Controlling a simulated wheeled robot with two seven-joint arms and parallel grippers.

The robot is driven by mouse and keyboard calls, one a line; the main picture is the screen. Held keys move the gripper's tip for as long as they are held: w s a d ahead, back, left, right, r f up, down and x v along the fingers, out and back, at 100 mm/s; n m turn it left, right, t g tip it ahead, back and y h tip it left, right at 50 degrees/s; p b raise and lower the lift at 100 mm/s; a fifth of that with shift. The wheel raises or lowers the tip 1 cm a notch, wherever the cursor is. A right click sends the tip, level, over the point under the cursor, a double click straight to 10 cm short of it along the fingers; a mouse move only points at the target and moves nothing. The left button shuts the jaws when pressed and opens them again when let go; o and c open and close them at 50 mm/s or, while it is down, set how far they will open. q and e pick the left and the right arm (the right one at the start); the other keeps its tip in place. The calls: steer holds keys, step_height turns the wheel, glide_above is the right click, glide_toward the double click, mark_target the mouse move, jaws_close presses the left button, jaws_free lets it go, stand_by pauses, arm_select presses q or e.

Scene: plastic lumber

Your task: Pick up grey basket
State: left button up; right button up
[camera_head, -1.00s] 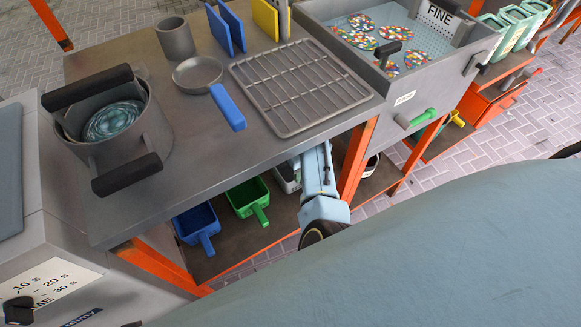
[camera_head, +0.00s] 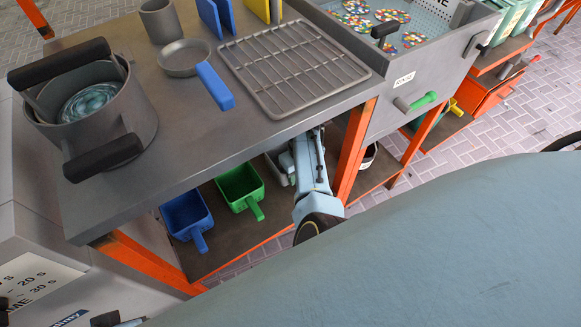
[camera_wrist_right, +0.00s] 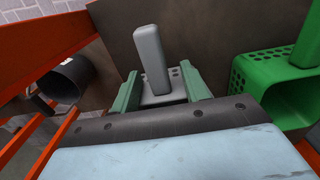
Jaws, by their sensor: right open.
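The grey basket (camera_head: 277,168) is on the lower shelf under the table in the head view, right of a green basket, mostly hidden by my right arm and the tabletop. In the right wrist view, the grey basket (camera_wrist_right: 152,62) shows an upright grey handle and a small part with holes behind it. My right gripper (camera_wrist_right: 160,72) is open, its two green fingers on either side of the handle. I cannot tell whether they touch it.
A green basket (camera_head: 240,184) and a blue basket (camera_head: 186,214) sit left on the lower shelf (camera_head: 228,232). An orange leg (camera_head: 352,150) stands close right of my arm.

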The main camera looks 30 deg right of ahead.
steer(key=shift+f, duration=0.25)
jaws_close()
steer(key=shift+r, duration=0.15)
stand_by(0.4)
